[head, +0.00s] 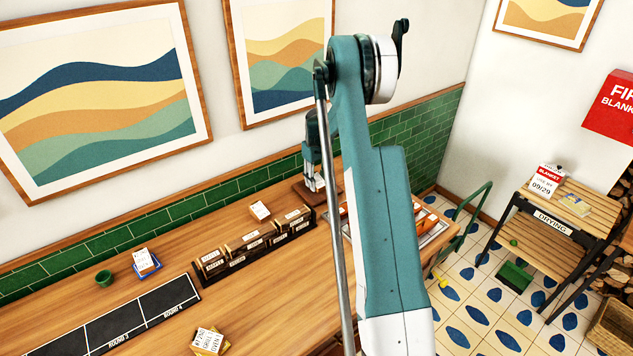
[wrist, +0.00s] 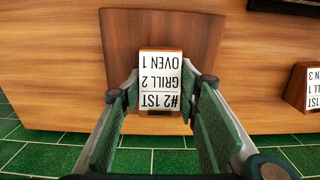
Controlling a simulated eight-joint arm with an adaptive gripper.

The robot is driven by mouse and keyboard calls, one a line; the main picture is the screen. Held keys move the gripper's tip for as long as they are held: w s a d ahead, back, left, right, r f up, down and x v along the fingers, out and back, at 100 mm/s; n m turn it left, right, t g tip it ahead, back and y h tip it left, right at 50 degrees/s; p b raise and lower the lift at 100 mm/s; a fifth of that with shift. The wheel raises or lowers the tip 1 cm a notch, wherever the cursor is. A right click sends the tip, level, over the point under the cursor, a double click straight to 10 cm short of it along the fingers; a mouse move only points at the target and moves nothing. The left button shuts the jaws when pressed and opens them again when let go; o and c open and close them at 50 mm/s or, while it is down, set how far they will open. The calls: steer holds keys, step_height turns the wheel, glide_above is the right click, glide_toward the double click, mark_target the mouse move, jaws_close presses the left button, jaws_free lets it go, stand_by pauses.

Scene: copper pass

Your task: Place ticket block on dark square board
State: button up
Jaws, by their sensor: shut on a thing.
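The ticket block (wrist: 160,82) has a white face printed "#2 1ST GRILL 2 OVEN 1" and wooden sides. In the wrist view it sits between the fingertips of my gripper (wrist: 160,92), which is shut on it. The dark square board (wrist: 118,35) lies beneath and around the block in that view. I cannot tell whether the block touches the board or is just above it. In the head view my gripper (head: 315,185) points down over the board (head: 303,196) near the green tiled wall, and the block is partly hidden by the fingers.
A dark rack (head: 238,260) of small labelled wooden blocks stands left of the board. Another ticket block (head: 260,210) sits on the counter by the wall; it also shows at the right of the wrist view (wrist: 312,88).

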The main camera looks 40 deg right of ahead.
steer(key=shift+f, duration=0.2)
steer(key=o, duration=0.9)
steer(key=shift+r, duration=0.2)
step_height(320, 180, up, 12)
steer(key=shift+r, duration=0.1)
stand_by(0.3)
